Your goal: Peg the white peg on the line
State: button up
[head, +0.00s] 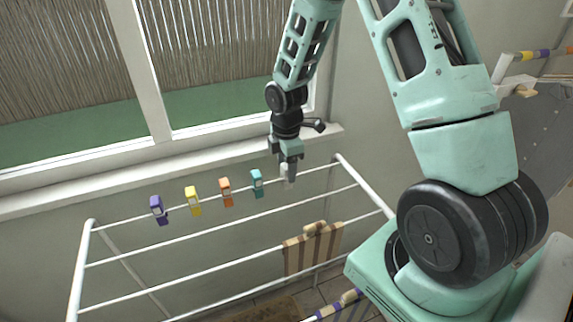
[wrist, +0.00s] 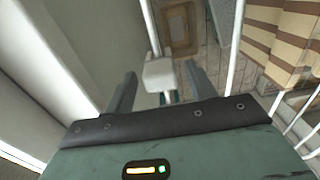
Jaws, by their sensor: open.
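The white peg (head: 287,173) sits on the rear rail of the white drying rack (head: 78,270), right of the teal peg. In the wrist view the white peg (wrist: 158,75) shows as a pale block on the white rail (wrist: 152,28), between my fingers. My gripper (head: 289,172) points down at the rail. In the wrist view my gripper (wrist: 159,72) is open, with a finger on each side of the peg and visible gaps. The peg's lower part is hard to make out.
Purple (head: 158,210), yellow (head: 193,201), orange (head: 226,192) and teal (head: 257,184) pegs stand along the same rail to the left. A striped cloth (head: 312,250) hangs on a nearer rail. The window sill (head: 100,196) runs close behind.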

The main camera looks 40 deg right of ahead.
jog(key=c, duration=0.9)
jog(key=shift+r, duration=0.15)
jog(key=shift+r+p, duration=3)
jog(key=shift+r, duration=0.2)
notch_tip(320, 180, up, 3)
jog(key=p, duration=0.3)
